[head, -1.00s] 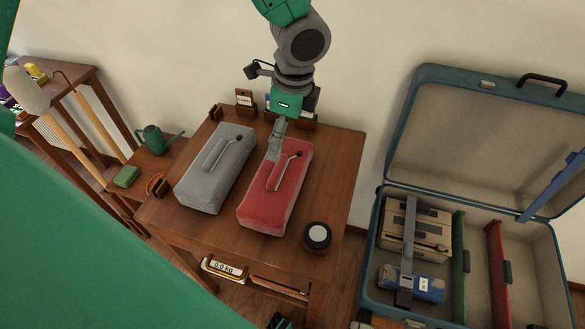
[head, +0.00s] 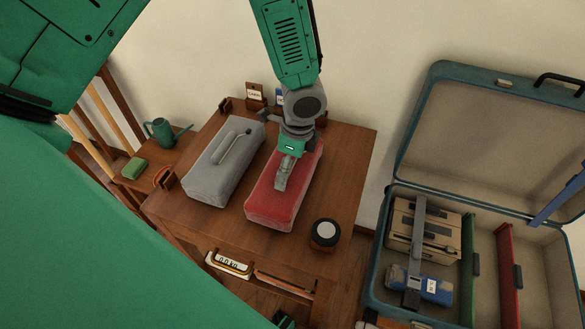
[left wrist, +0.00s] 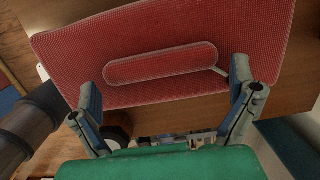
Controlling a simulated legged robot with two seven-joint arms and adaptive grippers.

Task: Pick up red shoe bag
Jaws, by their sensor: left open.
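The red shoe bag (head: 271,211) lies flat on the wooden table, right of a similar grey bag (head: 216,170). My left gripper (head: 282,183) hangs over the red bag's middle from above and hides its handle in the head view. In the left wrist view, the red bag (left wrist: 210,28) fills the upper part, with its padded handle strip (left wrist: 160,65) facing the camera. The open fingers of my left gripper (left wrist: 165,82) stand at either end of this strip, with nothing clamped between them. My right gripper is not in view.
A round black item with a white top (head: 325,234) sits at the table's (head: 335,170) front right. Small card holders (head: 255,95) stand at the back edge. An open blue suitcase (head: 375,255) with packed items is to the right. A watering can (head: 161,131) stands left.

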